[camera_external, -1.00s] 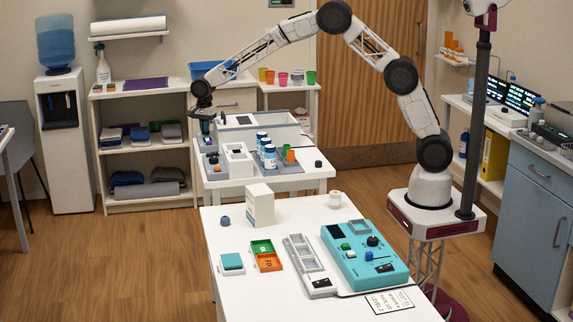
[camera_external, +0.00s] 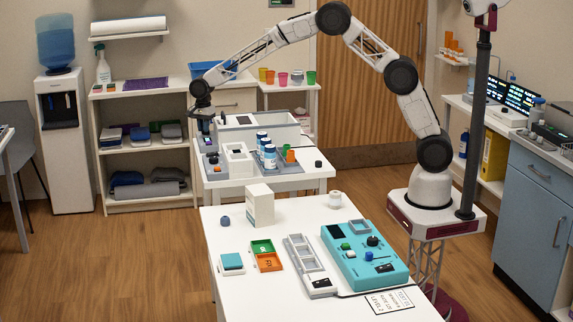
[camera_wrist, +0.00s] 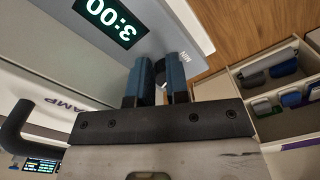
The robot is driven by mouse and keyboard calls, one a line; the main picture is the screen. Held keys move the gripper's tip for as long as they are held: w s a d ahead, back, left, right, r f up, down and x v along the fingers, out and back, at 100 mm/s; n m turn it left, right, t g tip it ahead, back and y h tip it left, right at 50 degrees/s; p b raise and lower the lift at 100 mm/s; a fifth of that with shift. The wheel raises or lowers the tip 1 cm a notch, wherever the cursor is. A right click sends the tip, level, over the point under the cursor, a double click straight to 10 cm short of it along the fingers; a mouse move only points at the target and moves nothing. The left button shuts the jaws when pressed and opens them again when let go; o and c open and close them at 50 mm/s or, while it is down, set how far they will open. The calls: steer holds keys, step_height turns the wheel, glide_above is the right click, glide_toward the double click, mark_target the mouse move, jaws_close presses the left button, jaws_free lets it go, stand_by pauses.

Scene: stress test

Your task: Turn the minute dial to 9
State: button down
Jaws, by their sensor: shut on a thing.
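The timer panel (camera_wrist: 165,35) is grey and fills the top of the wrist view. Its dark display (camera_wrist: 112,18) shows green-white digits, turned nearly upside down, that read like 3:00. The minute dial (camera_wrist: 160,75) shows only as a small part between my fingers, near a partly covered "MIN" label. My gripper (camera_wrist: 158,68) has its two blue-padded fingers on either side of the dial, shut on it. In the external view my gripper (camera_external: 205,126) points down at the left end of the far white table (camera_external: 265,186). The dial's pointer is hidden.
The near table holds a teal device (camera_external: 360,265) and a white box (camera_external: 260,205). Shelves (camera_external: 145,160) stand behind.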

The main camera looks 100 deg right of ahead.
steer(key=shift+w+f, duration=0.15)
steer(key=shift+f, duration=0.4)
steer(key=shift+w+f, duration=0.15)
steer(key=shift+f, duration=0.4)
steer(key=c, duration=1.8)
jaws_free()
steer(key=shift+w+d, duration=0.1)
steer(key=shift+d, duration=0.35)
steer(key=shift+o, duration=0.4)
steer(key=shift+w+a, duration=0.3)
steer(key=shift+w, duration=0.05)
steer(key=shift+a, duration=0.1)
jaws_close()
steer(key=shift+w+r, duration=0.2)
steer(key=shift+r, duration=3.35)
steer(key=shift+s+a+r, duration=0.15)
steer(key=shift+s+r, duration=0.15)
steer(key=shift+s, duration=0.35)
steer(key=shift+s+a+r, duration=0.1)
steer(key=shift+s+r, duration=0.15)
steer(key=shift+s, duration=0.4)
